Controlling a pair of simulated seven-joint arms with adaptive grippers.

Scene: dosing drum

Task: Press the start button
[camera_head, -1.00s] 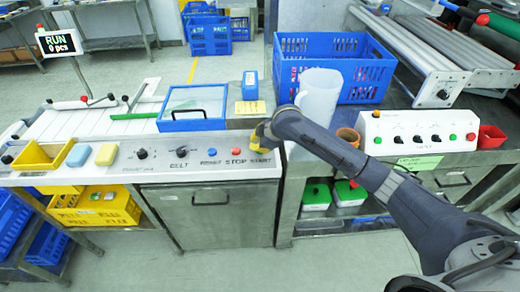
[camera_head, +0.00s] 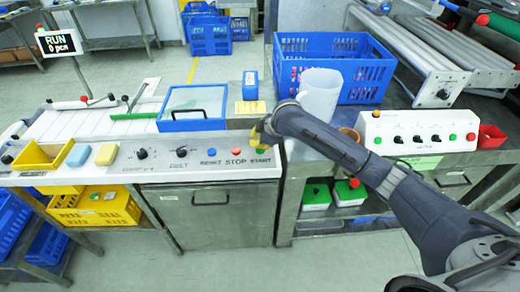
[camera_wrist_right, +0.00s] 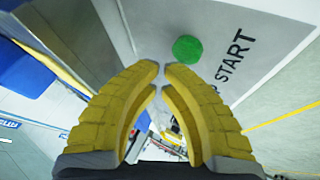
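The green start button (camera_head: 261,151) sits on the light front panel, above the START label. It also shows as a green disc in the right wrist view (camera_wrist_right: 188,48). My right gripper (camera_head: 256,140) has yellow fingers and is just above and left of the button. In the right wrist view its fingertips (camera_wrist_right: 162,70) come together with only a thin gap and nothing between them. The button lies just beyond the tips, and I see a gap between them in that view. My left gripper is not in view.
A red stop button (camera_head: 236,151) and a blue button (camera_head: 212,152) are left of the start button. A blue-framed lid (camera_head: 192,125) stands behind. A white jug (camera_head: 319,96) and blue crate (camera_head: 345,45) are at right. The display (camera_head: 60,42) reads RUN, 0 pcs.

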